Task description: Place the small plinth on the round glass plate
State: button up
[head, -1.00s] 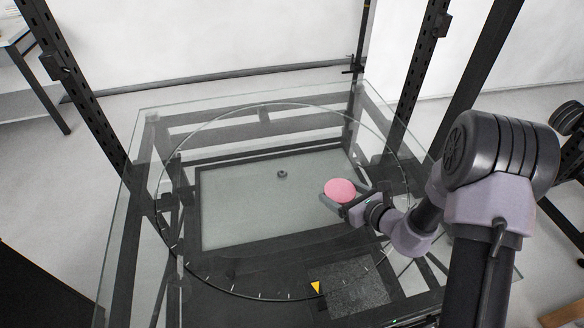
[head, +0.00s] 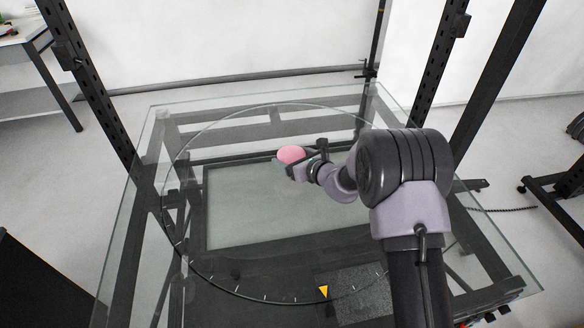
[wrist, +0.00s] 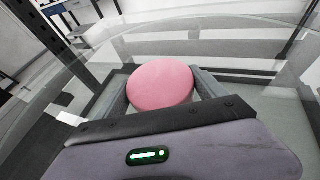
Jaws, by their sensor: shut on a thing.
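The small plinth (head: 289,155) is a pink round disc. My gripper (head: 300,163) is shut on it and holds it over the far middle part of the round glass plate (head: 215,255). In the wrist view the pink plinth (wrist: 160,84) sits between the two fingers and its round top faces the camera. I cannot tell whether the plinth touches the glass or is above it. My arm hides part of the plate's right side.
The plate lies within a larger square glass top (head: 130,230) on a dark frame. Dark upright posts (head: 90,90) stand at the back left and right. A yellow triangle marker (head: 323,291) is at the plate's near edge. The plate's left and near parts are clear.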

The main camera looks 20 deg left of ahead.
notch_tip(320, 180, down, 3)
jog(key=shift+f+b, duration=0.15)
jog(key=shift+b, duration=0.55)
